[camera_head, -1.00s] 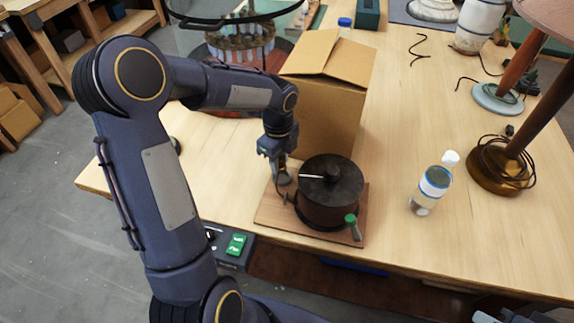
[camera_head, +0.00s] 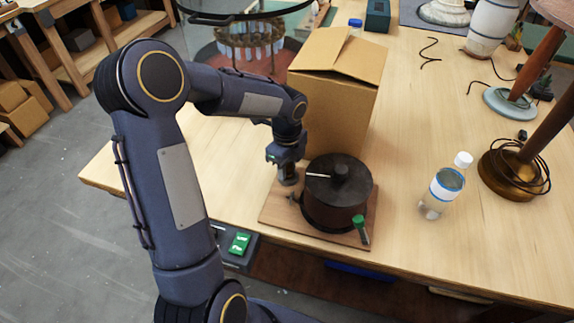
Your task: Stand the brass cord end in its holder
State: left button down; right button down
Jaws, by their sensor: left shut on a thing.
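My left gripper (camera_head: 287,177) points down over the left back part of a wooden board (camera_head: 275,217), close beside a dark round drum (camera_head: 333,208). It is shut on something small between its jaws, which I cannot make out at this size. I cannot pick out the brass cord end or its holder for certain. A short pale rod (camera_head: 317,176) lies across the drum's top, pointing toward the gripper. A green-handled crank (camera_head: 361,227) stands at the board's front right. My right gripper is not in view.
A cardboard box (camera_head: 345,112) stands right behind the board and gripper. A clear bottle (camera_head: 444,190) and a brass lamp base (camera_head: 508,172) with coiled cord stand to the right. A green-topped switch box (camera_head: 239,243) is at the table's front edge. The table between drum and bottle is clear.

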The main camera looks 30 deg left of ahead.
pick_arm(q)
jog(key=shift+f, duration=0.2)
dwell(0.4)
jog(key=c, duration=1.1)
grip_release()
jog(key=shift+o, duration=0.2)
notch_tip(320, 180, up, 7)
jog(key=p, duration=0.6)
jog(key=shift+r, duration=0.1)
